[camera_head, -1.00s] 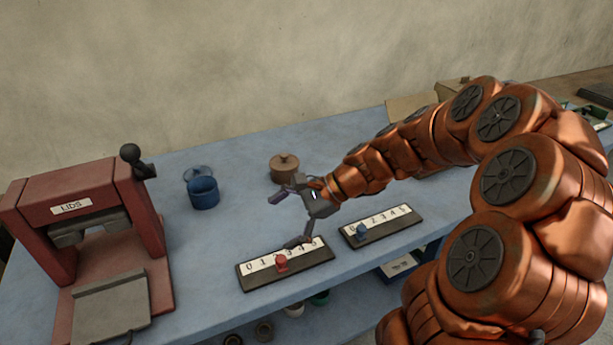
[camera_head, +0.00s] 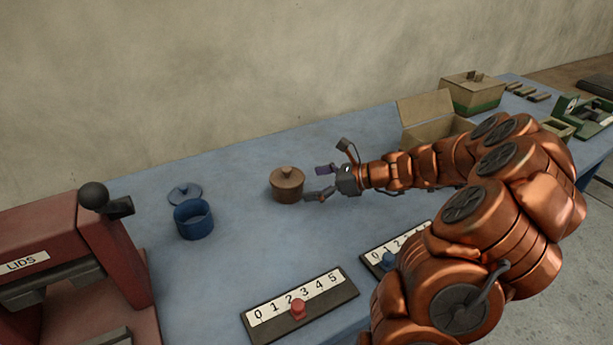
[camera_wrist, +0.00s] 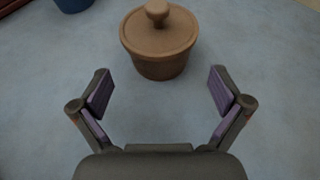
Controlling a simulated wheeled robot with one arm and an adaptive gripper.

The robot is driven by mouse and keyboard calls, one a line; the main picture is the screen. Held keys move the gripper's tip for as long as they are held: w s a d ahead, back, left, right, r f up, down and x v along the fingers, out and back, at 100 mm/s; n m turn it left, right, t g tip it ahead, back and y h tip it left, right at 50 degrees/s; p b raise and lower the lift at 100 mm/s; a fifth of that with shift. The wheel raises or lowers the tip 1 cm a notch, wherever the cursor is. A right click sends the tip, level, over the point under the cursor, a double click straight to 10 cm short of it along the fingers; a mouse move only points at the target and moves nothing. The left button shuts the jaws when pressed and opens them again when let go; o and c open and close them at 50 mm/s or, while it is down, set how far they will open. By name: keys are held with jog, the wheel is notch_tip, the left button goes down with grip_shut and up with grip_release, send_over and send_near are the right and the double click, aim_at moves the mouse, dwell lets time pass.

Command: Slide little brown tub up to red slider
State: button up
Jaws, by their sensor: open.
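The little brown tub (camera_head: 286,188) stands upright on the blue table, with a knobbed lid on it. In the wrist view the tub (camera_wrist: 158,55) is ahead of the fingertips, roughly centred between them. My gripper (camera_head: 318,183) is just right of the tub in the head view, low over the table. Its fingers are spread wide and nothing is between them; it also shows in the wrist view (camera_wrist: 160,90). The red slider (camera_head: 298,309) sits on a dark numbered scale board (camera_head: 345,289) at the front, near the mark 2.
An open blue tub (camera_head: 194,222) and its blue lid (camera_head: 185,194) lie left of the brown tub. A second board with a blue slider (camera_head: 389,260) is at the right. A red lid press (camera_head: 100,235) stands far left. Table between tub and boards is clear.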

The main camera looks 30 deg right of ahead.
aim_at(287, 187)
jog(key=shift+a, duration=0.1)
jog(key=shift+x, duration=3.8)
jog(key=c, duration=1)
